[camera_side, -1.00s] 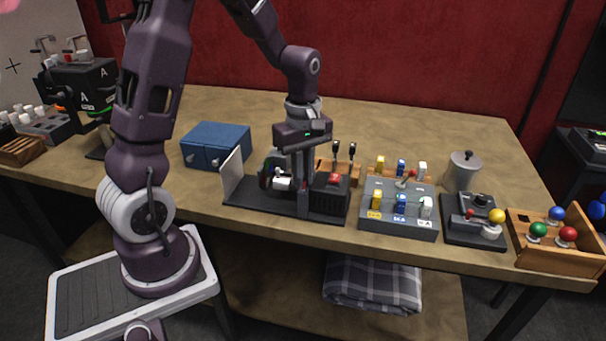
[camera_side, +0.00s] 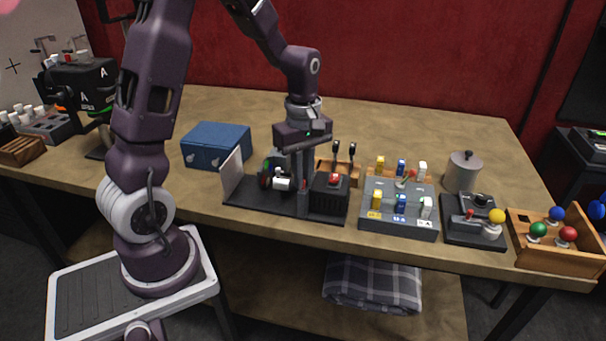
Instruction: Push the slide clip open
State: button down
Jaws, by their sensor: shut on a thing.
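My gripper (camera_side: 301,180) points down over a black-based device (camera_side: 262,204) in the middle of the table's front. Its fingers are close together, between a small white piece (camera_side: 282,184) on the left and a black box with a red button (camera_side: 334,180) on the right. The jaws are closed on a small part that they mostly hide, seemingly the slide clip. The clip's own shape and how far it is open cannot be made out. A white upright panel (camera_side: 231,174) stands at the device's left end.
A blue box (camera_side: 216,146) stands to the left. To the right are a grey switch panel (camera_side: 388,222), a joystick box (camera_side: 472,235), a grey canister (camera_side: 462,172) and a wooden tray (camera_side: 553,258) with coloured knobs. The table behind is clear.

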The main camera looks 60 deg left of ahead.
jog(key=shift+s+d, duration=0.65)
jog(key=shift+d, duration=0.05)
jog(key=c, duration=1.5)
grip_release()
notch_tip(320, 180, up, 7)
jog(key=shift+r, duration=0.1)
